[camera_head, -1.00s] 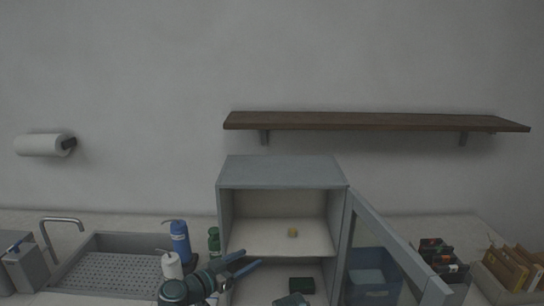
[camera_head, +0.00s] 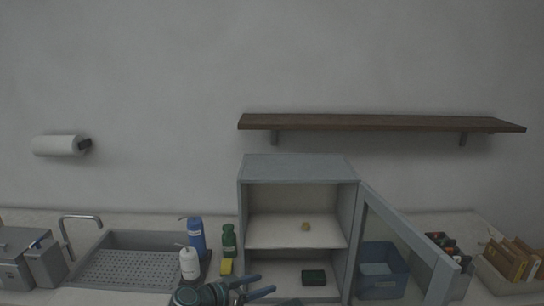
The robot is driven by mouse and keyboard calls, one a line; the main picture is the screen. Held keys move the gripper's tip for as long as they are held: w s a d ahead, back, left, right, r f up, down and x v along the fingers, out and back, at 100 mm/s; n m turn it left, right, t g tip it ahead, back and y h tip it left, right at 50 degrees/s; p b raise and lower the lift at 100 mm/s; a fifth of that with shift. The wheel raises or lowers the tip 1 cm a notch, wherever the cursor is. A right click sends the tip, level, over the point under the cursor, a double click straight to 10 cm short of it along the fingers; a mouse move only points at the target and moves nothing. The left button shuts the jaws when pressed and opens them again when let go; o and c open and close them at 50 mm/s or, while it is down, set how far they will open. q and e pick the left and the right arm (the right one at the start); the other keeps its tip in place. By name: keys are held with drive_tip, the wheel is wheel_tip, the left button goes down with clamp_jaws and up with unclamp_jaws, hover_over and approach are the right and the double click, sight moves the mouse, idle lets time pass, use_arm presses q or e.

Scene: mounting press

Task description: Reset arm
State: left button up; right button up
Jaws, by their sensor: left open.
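My left gripper (camera_head: 262,286) is low in the head view, in front of the lower left part of the open grey cabinet (camera_head: 298,168). Its two blue-grey fingers are spread apart and nothing shows between them. The cabinet's glass-paned door (camera_head: 408,238) stands open to the right. My right gripper cannot be made out.
Left of the cabinet stand a blue bottle (camera_head: 197,238), a white bottle (camera_head: 189,264), a green bottle (camera_head: 229,241) and a yellow sponge (camera_head: 226,267). A sink (camera_head: 125,270) is further left. A blue bin (camera_head: 388,280) shows behind the door glass. A wooden shelf (camera_head: 380,122) hangs above.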

use_arm(q)
drive_tip(key=s+d+f+g+y, duration=0.4)
drive_tip(key=s+f+g, duration=0.2)
drive_tip(key=s+f, duration=0.3)
drive_tip(key=s+a+f+n+g+y, duration=0.3)
drive_tip(key=s+a+f+n+y, duration=0.2)
drive_tip(key=s+a+y, duration=0.1)
drive_tip(key=shift+s+a+f+g+y, duration=0.3)
drive_tip(key=shift+s+y, duration=0.35)
drive_tip(key=shift+y, duration=0.45)
